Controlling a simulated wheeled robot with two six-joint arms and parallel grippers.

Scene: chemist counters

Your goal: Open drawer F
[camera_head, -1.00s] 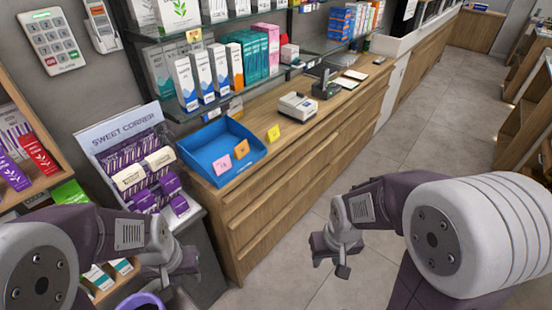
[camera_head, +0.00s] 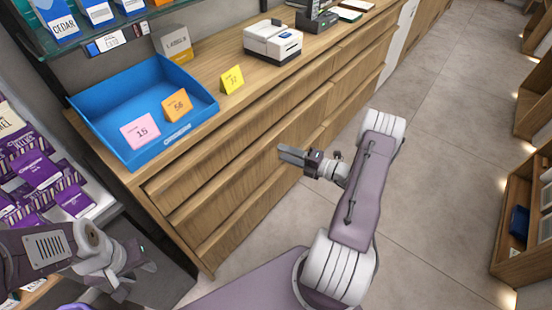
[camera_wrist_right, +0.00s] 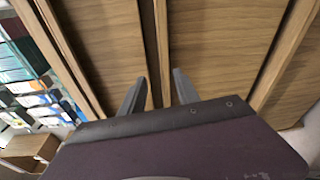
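The wooden counter (camera_head: 190,190) has stacked drawer fronts along its aisle side. No letter marking drawer F is legible. My right gripper (camera_head: 288,155) reaches to the drawer fronts near the seam between two drawer columns. In the right wrist view its two fingers (camera_wrist_right: 156,92) are apart, with a narrow wooden drawer edge (camera_wrist_right: 155,40) and dark gap running between them. No contact can be made out. The drawers in view look shut. My left gripper (camera_head: 138,280) is low at the left, its fingers apart and empty, clear of the drawers.
On the counter are a blue tray (camera_head: 90,105) with numbered cards, a yellow card (camera_head: 232,79), a label box (camera_head: 173,43) and a white printer (camera_head: 272,41). A sweets display (camera_head: 40,180) stands at left. The floor aisle (camera_head: 430,150) at right is clear.

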